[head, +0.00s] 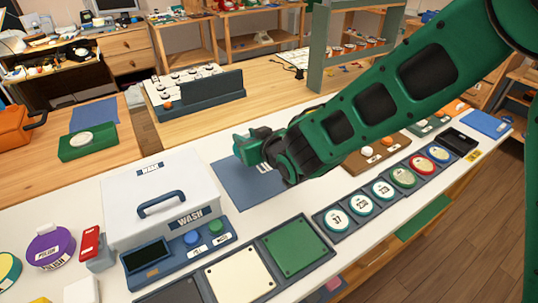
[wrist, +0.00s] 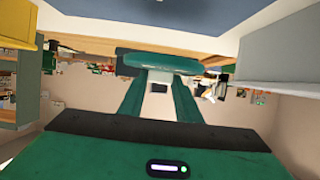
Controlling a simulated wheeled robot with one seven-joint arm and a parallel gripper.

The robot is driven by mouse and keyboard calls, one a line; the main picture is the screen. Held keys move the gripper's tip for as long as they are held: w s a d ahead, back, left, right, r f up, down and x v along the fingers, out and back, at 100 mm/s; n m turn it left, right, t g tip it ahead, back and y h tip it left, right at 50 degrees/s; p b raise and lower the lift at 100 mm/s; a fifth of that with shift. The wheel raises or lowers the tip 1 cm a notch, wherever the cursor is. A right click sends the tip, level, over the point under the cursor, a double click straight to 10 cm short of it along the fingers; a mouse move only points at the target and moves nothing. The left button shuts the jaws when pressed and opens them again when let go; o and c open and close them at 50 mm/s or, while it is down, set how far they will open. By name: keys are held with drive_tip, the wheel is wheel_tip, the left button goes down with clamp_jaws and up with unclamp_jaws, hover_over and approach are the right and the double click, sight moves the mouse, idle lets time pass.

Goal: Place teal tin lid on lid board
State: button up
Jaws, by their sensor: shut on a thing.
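My gripper (wrist: 158,85) is shut on the teal tin lid (wrist: 162,63), which shows as a flat teal oval across the fingertips in the wrist view. There the green fingers and my arm make the lid hard to tell apart. No board is clearly marked as the lid board. A brown board (head: 358,166) with labelled spots lies to the right, partly hidden behind my arm.
A white WASH box (head: 128,206) with a blue handle stands left of the mat. In front lie green and cream square pads (head: 297,245) and a row of round numbered dials (head: 362,205). A panel (head: 212,92) stands on the wooden table behind. Bare white tabletop shows around the mat.

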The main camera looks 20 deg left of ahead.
drive_tip(key=d+f, duration=0.1)
drive_tip(key=w+d+f, duration=0.1)
drive_tip(key=d, duration=0.1)
drive_tip(key=w+d+f, duration=0.1)
drive_tip(key=shift+w+d+f, duration=0.15)
drive_tip(key=shift+d, duration=0.1)
drive_tip(key=shift+f, duration=1.95)
drive_tip(key=shift+f, duration=0.15)
drive_tip(key=o, duration=1)
drive_tip(key=v, duration=1.2)
drive_tip(key=shift+w+d, duration=0.1)
drive_tip(key=shift+d, duration=0.05)
